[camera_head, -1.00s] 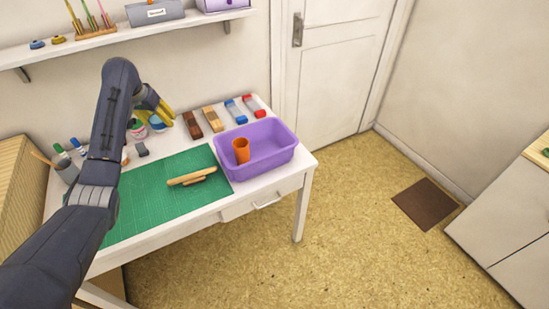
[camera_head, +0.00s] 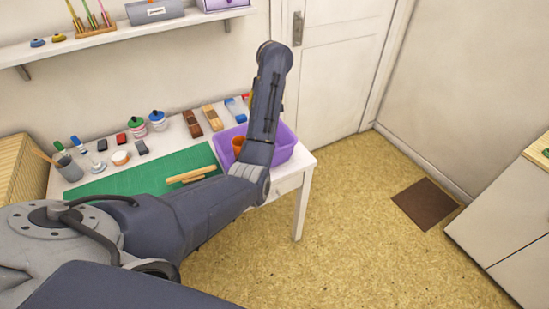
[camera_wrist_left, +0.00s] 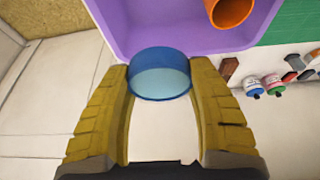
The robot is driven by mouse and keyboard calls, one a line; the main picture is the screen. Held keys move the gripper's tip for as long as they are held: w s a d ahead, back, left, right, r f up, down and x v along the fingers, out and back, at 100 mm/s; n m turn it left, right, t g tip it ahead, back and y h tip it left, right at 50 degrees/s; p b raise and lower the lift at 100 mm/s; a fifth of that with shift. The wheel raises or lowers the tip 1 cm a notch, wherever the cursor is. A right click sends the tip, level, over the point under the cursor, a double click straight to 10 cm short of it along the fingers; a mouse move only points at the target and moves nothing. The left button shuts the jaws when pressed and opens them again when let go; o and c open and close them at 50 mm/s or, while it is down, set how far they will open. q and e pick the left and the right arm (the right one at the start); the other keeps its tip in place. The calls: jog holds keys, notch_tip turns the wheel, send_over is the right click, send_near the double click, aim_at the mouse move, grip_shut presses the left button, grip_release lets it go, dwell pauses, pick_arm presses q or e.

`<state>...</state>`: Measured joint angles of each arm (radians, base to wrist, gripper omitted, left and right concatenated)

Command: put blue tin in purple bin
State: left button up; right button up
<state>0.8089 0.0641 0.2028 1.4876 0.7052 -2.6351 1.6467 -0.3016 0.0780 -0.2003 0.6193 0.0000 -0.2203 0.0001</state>
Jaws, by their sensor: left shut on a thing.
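The blue tin (camera_wrist_left: 160,66), a short round tin with a paler blue face, is gripped between the yellow fingers of my left gripper (camera_wrist_left: 158,82) in the left wrist view. In that view it overlaps the near edge of the purple bin (camera_wrist_left: 128,35); its height above the bin cannot be told. In the head view the purple bin (camera_head: 285,146) stands at the right end of the table, partly covered by my left arm. The arm hides the tin and most of the gripper there. My right gripper is not in view.
An orange cup (camera_wrist_left: 230,10) stands in the bin. A green mat (camera_head: 120,182) with wooden rods (camera_head: 191,174) lies left of it. Wooden blocks (camera_head: 212,117) and ink bottles (camera_head: 158,120) line the table's back. A door (camera_head: 330,70) is behind.

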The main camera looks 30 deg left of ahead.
pick_arm(q)
jog(key=shift+d+f, duration=0.1)
jog(key=shift+d, duration=0.3)
jog(key=shift+w+d+f, duration=0.1)
jog(key=shift+d+f, duration=0.05)
jog(key=shift+f, duration=0.15)
notch_tip(320, 180, down, 19)
jog(key=shift+d+f, duration=0.1)
jog(key=shift+f, duration=0.05)
jog(key=shift+f, duration=0.2)
jog(key=o, duration=1.1)
jog(key=shift+r, duration=0.15)
jog(key=v, duration=1.2)
jog(key=shift+w+d, duration=0.1)
jog(key=shift+w, duration=0.05)
